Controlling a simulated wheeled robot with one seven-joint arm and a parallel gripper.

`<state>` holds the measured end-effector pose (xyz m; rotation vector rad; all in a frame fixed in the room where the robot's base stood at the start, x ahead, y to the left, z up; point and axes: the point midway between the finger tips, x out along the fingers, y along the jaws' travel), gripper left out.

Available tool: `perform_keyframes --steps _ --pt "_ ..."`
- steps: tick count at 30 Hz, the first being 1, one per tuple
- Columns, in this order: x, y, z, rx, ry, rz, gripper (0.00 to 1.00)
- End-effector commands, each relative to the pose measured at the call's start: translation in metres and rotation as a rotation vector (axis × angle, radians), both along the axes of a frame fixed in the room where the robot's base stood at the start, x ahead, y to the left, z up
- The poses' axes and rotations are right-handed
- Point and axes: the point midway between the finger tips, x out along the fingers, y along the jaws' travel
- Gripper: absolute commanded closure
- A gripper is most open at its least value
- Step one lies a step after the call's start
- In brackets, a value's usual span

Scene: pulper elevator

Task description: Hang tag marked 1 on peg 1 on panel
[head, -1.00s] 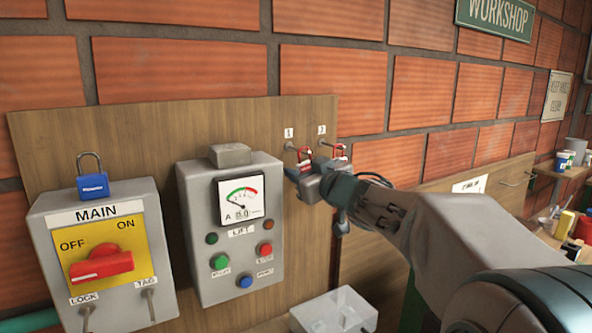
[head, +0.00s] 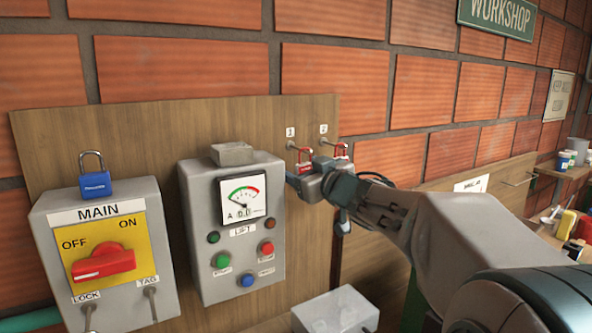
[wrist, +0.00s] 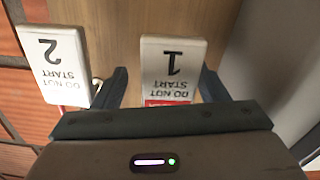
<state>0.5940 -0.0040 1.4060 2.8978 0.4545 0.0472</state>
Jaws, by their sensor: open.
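The tag marked 1 (wrist: 173,62), white with "DO NOT START" and a red strip, shows upside down in the wrist view, between the two spread fingers of my gripper (wrist: 162,85). The fingers stand apart from its sides. In the head view, red parts of tags show just under the two pegs on the wooden panel (head: 120,125): one under the left peg (head: 291,145), one under the right peg (head: 323,141). My gripper (head: 302,180) is right below them and hides their lower parts. I cannot clearly see how tag 1 meets its peg.
A tag marked 2 (wrist: 55,65) is just left of my gripper in the wrist view, close to a finger. The grey lift control box (head: 240,225) stands left of my gripper. A grey box (head: 335,312) lies below. The brick wall (head: 330,80) is behind.

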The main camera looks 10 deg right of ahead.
Motion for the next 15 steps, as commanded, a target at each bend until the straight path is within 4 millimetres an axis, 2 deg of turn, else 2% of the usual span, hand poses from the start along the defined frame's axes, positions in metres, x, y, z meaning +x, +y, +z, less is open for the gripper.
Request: perform_keyframes --steps 5,15 --pt "-0.013 -0.004 0.001 0.001 -0.002 -0.002 0.33" --pt "-0.073 -0.022 0.002 -0.001 -0.005 0.000 0.33"
